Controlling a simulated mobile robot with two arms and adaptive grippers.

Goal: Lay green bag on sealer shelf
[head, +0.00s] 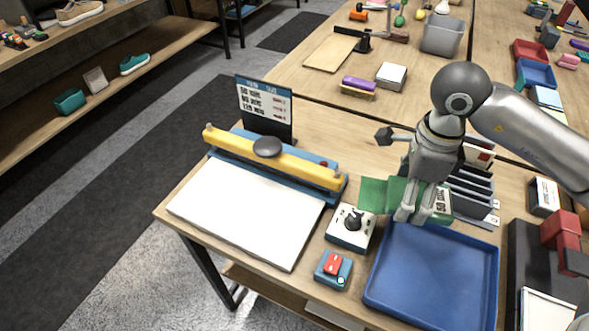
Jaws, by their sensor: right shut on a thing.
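The green bag (374,195) is held at the back edge of the blue tray, right of the sealer; part of it is hidden behind my fingers. My right gripper (411,216) points down and is shut on the green bag. The sealer (285,168) has a blue body, a yellow bar and a dark round knob. Its white shelf (245,212) lies flat in front of the bar and is empty. The bag is apart from the shelf. My left gripper is not in view.
A white box with a black knob (351,228) and a blue box with a red switch (333,268) stand between the shelf and the blue tray (432,275). A price sign (264,108) stands behind the sealer. A dark rack (474,192) stands right of my gripper.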

